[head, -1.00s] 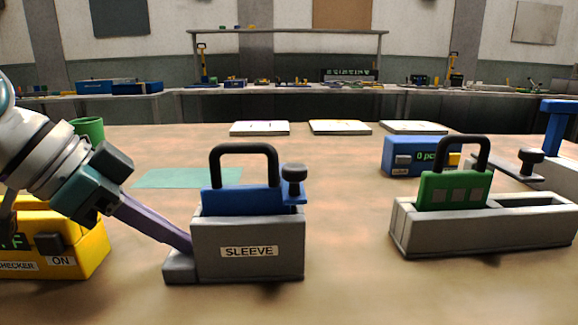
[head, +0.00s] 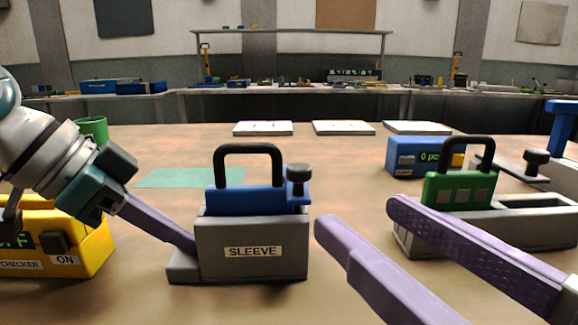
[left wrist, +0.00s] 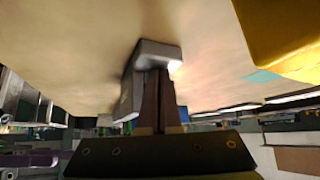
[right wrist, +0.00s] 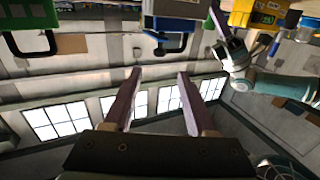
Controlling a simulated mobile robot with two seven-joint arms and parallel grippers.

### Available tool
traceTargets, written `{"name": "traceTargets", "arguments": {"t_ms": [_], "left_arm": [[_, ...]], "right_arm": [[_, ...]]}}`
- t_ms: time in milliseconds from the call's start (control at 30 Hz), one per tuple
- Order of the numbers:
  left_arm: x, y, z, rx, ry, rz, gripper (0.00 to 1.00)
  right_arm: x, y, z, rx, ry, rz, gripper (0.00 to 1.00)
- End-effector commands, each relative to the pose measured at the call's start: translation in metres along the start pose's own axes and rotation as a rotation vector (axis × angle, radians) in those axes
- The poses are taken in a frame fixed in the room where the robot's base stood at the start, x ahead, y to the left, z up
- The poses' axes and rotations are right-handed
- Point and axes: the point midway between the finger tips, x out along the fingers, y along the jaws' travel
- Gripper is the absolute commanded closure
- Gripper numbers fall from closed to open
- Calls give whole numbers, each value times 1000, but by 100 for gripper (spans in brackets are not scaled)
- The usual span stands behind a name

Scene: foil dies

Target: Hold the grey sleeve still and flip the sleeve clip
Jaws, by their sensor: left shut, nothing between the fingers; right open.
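The grey sleeve (head: 252,262) stands upright on the table, labelled SLEEVE. A blue block with a black handle (head: 247,200) sits in its top. The clip, a blue tab with a dark knob (head: 298,175), is at the sleeve's top right corner. My left gripper (head: 192,243) is shut and empty, its fingertips against the sleeve's left side above a low grey foot (head: 183,268). The left wrist view shows its fingers (left wrist: 156,80) at the sleeve. My right gripper (head: 355,225) is open and empty, to the right of the sleeve; its spread fingers (right wrist: 155,78) show in the right wrist view.
A yellow checker box (head: 85,248) stands at the left. A grey holder (head: 530,225) with a green handled block (head: 460,190) stands at the right, behind my right fingers. A blue counter box (head: 405,157) is behind. Several white plates (head: 263,128) lie further back.

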Motion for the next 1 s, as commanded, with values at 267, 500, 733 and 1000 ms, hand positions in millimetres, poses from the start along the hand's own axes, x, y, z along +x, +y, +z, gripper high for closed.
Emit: {"name": "traceTargets", "arguments": {"t_ms": [267, 500, 733, 1000], "left_arm": [[2, 0, 6, -4, -14, 2, 100], [2, 0, 6, -4, -14, 2, 100], [2, 0, 6, -4, -14, 1, 100], [2, 0, 6, -4, -14, 1, 100]], "right_arm": [[47, 0, -1, -2, 5, 1, 43], [91, 0, 0, -5, 1, 1, 43], [112, 1, 1, -5, -2, 2, 43], [114, 1, 1, -5, -3, 2, 43]]}}
